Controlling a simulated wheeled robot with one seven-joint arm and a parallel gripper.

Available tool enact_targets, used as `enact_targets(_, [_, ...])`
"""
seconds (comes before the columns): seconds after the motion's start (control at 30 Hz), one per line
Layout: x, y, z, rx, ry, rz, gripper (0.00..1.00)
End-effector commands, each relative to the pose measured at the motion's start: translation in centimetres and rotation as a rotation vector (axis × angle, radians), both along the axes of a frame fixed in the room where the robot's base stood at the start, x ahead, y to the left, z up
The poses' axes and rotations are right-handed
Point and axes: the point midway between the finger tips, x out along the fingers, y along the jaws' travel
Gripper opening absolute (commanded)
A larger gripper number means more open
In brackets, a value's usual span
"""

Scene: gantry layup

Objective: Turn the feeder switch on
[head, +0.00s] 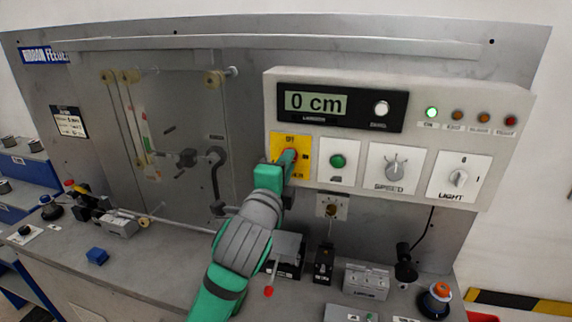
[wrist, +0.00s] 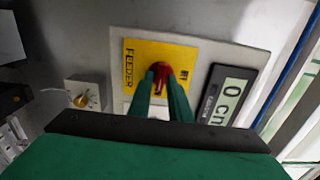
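The feeder switch is a red knob (wrist: 160,75) on a yellow plate (head: 278,143), set at the lower left of the grey control panel. In the wrist view the plate (wrist: 190,57) carries the word FEEDER along one side. My gripper (head: 290,158) reaches up to the plate from below. In the wrist view its two green fingers (wrist: 161,90) lie on either side of the knob, close against it, and look shut on it. The fingers hide part of the knob, so its exact pointing direction is unclear.
The panel (head: 270,95) also holds a display (head: 316,102) reading 0 cm, a green button (head: 338,161), a speed knob (head: 396,168) and a light knob (head: 459,178). A green lamp (head: 432,112) is lit. Small devices stand on the bench below.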

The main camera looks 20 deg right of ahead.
Motion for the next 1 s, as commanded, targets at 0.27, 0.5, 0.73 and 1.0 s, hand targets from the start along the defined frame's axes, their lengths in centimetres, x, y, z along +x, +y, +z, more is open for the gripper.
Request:
enact_targets(0.27, [0.0,0.0,0.0,-0.001,0.000,0.001,0.28])
enact_targets(0.5, [-1.1,1.0,0.1,-0.002,-0.001,0.003,0.28])
enact_targets(0.73, [-4.7,3.2,0.1,-0.002,-0.002,0.001,0.28])
enact_targets(1.0, [-8.1,5.4,0.0,-0.002,-0.001,-0.002,0.28])
